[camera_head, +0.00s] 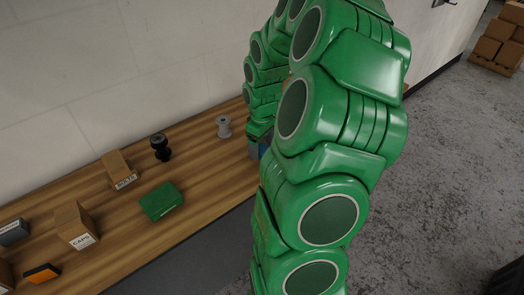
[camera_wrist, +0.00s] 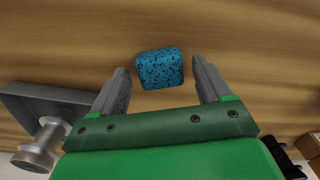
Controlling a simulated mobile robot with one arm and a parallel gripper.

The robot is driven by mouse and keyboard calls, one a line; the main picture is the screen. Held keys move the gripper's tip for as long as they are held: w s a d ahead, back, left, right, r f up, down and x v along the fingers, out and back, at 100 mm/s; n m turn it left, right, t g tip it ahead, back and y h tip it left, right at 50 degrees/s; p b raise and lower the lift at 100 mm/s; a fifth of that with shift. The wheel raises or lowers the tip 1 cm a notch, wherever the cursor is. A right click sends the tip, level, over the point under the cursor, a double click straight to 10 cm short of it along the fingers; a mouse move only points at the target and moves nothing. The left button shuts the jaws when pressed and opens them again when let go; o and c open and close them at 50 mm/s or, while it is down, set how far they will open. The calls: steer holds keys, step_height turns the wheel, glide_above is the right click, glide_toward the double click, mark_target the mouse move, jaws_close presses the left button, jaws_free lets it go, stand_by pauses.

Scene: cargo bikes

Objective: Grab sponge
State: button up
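A blue speckled sponge (camera_wrist: 160,68) lies on the wooden worktop in the wrist view. My gripper (camera_wrist: 160,75) is open, with one grey finger on each side of the sponge and a visible gap to both. I cannot tell how far the fingertips are above the worktop. In the head view my green arm hides most of the gripper area, and I cannot make out the sponge there.
The worktop (camera_head: 215,183) runs along a pale wall.

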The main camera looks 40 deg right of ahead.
mark_target(262, 147)
steer(key=c, duration=0.9)
steer(key=shift+c, duration=0.2)
steer(key=shift+r, duration=0.6)
step_height(262, 147, up, 2)
steer(key=shift+r, duration=0.1)
steer(key=s+a+r, duration=0.7)
steer(key=s+r, duration=0.2)
steer(key=s, duration=0.3)
steer(key=shift+r, duration=0.3)
